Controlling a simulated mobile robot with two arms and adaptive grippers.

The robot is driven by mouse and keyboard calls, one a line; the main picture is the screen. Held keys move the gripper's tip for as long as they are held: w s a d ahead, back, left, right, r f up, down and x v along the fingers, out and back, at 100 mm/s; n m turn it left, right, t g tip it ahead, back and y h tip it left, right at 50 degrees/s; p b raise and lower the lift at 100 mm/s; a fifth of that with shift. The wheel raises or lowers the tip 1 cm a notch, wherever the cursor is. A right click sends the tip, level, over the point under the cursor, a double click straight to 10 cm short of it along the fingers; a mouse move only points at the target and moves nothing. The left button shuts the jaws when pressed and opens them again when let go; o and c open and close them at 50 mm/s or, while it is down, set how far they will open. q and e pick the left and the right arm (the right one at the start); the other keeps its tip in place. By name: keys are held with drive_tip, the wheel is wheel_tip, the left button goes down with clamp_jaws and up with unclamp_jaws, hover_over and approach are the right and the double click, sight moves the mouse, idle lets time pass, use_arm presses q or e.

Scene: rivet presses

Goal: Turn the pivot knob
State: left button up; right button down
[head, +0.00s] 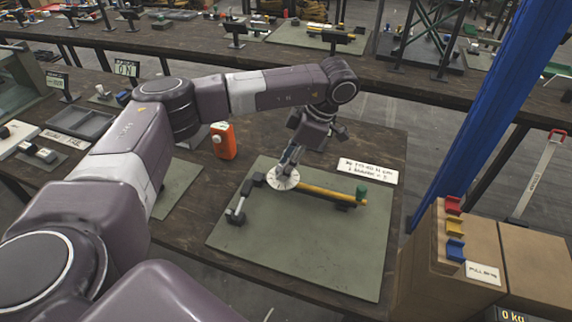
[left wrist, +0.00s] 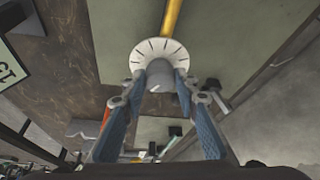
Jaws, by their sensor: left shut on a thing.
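The pivot knob is a grey cylinder in the middle of a white dial (head: 283,181) with dark tick marks, on a green mat (head: 300,245). In the left wrist view the knob (left wrist: 160,76) sits between the two blue fingers of my left gripper (left wrist: 160,84), with the dial (left wrist: 150,50) behind it. In the head view my left gripper (head: 289,164) comes down on the dial from above and is shut on the knob, whose body the fingers mostly hide there. A yellow bar (head: 318,194) runs right from the dial. My right gripper is not in view.
A dark clamp-like part (head: 238,214) lies left of the dial. An orange box (head: 223,141) and a white label (head: 367,171) are nearby. The front of the mat is clear.

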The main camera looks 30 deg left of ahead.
use_arm(q)
drive_tip(key=o, duration=1.1)
drive_tip(key=shift+o, duration=0.2)
drive_tip(key=shift+r, duration=0.15)
drive_tip(key=v, duration=1.1)
drive_tip(key=shift+d+r, duration=0.2)
drive_tip(key=shift+r, duration=0.15)
